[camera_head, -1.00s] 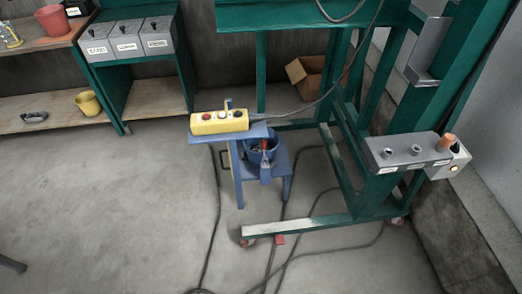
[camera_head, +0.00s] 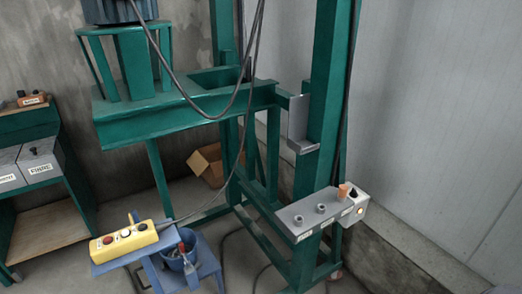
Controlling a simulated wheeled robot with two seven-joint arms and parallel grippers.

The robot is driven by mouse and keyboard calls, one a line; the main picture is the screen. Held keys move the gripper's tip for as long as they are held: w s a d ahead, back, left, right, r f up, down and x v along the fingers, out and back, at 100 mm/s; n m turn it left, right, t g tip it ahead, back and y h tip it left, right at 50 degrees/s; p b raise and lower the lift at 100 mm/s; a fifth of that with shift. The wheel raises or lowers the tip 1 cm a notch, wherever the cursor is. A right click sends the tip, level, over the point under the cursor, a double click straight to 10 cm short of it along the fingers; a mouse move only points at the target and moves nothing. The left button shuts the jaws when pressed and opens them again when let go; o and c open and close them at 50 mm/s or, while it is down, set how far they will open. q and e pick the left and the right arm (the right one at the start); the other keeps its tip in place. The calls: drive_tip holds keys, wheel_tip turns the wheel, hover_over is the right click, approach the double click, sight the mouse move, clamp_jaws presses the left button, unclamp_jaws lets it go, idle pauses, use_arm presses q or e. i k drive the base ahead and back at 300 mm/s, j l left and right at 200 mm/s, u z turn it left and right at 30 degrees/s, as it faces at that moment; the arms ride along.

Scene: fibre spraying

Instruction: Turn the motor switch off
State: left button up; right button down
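A pale control box (camera_head: 348,208) with a black knob on top and a glowing orange lamp on its front is at the right end of a grey panel (camera_head: 309,229) on the green frame. It may carry the motor switch; I cannot read its labels or tell the knob's position. The panel also has two grey round fittings and a brownish-orange cylinder (camera_head: 342,191). Neither of my grippers is in view.
A yellow button box (camera_head: 124,241) sits on a blue stand at the lower left, near a blue bucket (camera_head: 178,256). The green frame (camera_head: 330,95) and hanging cables stand mid-view. Grey switch boxes are far left. A cardboard box (camera_head: 208,165) lies behind.

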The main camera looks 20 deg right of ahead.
sight(353, 194)
drive_tip(key=z, duration=1.55)
